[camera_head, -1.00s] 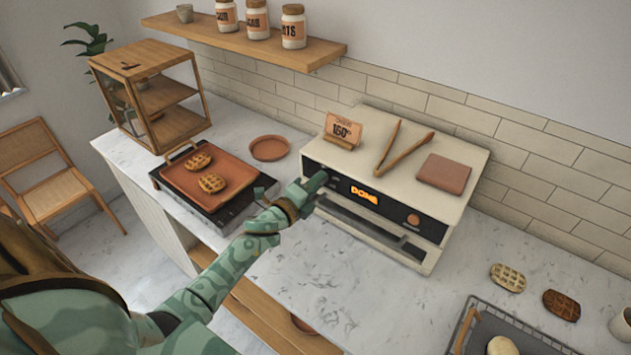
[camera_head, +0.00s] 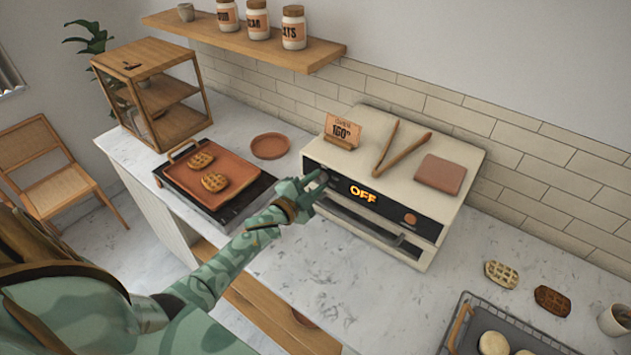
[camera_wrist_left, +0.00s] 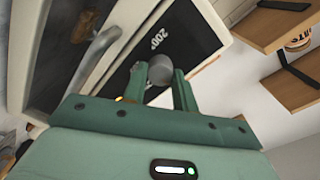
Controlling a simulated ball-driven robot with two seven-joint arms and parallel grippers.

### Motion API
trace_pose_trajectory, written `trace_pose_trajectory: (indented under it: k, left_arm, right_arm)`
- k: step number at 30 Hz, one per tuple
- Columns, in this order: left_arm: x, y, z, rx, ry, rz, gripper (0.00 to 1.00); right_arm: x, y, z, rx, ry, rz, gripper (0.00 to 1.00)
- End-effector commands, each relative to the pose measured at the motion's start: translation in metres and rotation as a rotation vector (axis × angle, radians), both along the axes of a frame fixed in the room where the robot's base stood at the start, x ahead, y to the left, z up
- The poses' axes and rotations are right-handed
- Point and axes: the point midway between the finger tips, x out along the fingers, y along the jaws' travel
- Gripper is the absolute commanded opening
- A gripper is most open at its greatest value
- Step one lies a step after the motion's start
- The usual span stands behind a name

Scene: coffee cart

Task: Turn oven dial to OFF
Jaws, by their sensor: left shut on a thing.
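The cream oven (camera_head: 400,262) stands on the counter. Its front display (camera_head: 363,194) reads OFF in orange letters. My left gripper (camera_head: 318,188) is at the left end of the black front panel. In the left wrist view, my gripper's two green fingers (camera_wrist_left: 161,76) are shut on the grey round oven dial (camera_wrist_left: 160,68), one on each side of it. A "200" marking (camera_wrist_left: 158,39) shows on the panel beside the dial. In the head view the dial is mostly hidden by the gripper. My right gripper is not in view.
Tongs (camera_head: 404,148), a price-style sign (camera_head: 343,130) and a brown block (camera_head: 440,173) are on the oven top. A griddle (camera_head: 222,200) with two waffles is to the left. A wire tray (camera_head: 477,302) is at lower right. The counter before the oven is clear.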

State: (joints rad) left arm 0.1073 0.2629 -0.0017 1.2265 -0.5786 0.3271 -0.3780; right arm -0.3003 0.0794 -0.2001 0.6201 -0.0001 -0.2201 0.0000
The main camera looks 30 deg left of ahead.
Motion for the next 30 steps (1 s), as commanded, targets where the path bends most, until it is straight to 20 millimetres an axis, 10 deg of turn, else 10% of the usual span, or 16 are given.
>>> trace_pose_trajectory:
  k: [21,22,24,30]
  left_arm:
    - [-0.0009,0.0000,-0.0023,-0.073,0.010,0.000,0.05]
    - [-0.0009,0.0000,-0.0023,-0.073,0.010,0.000,0.36]
    - [-0.0008,0.0000,-0.0019,-0.072,0.010,0.000,0.50]
    - [-0.0003,0.0000,-0.0010,-0.073,0.008,0.000,0.50]
  right_arm:
    - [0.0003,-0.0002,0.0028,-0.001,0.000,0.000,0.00]
    - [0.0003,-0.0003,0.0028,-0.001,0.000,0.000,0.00]
    - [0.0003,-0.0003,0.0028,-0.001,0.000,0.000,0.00]
    - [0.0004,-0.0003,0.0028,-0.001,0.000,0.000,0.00]
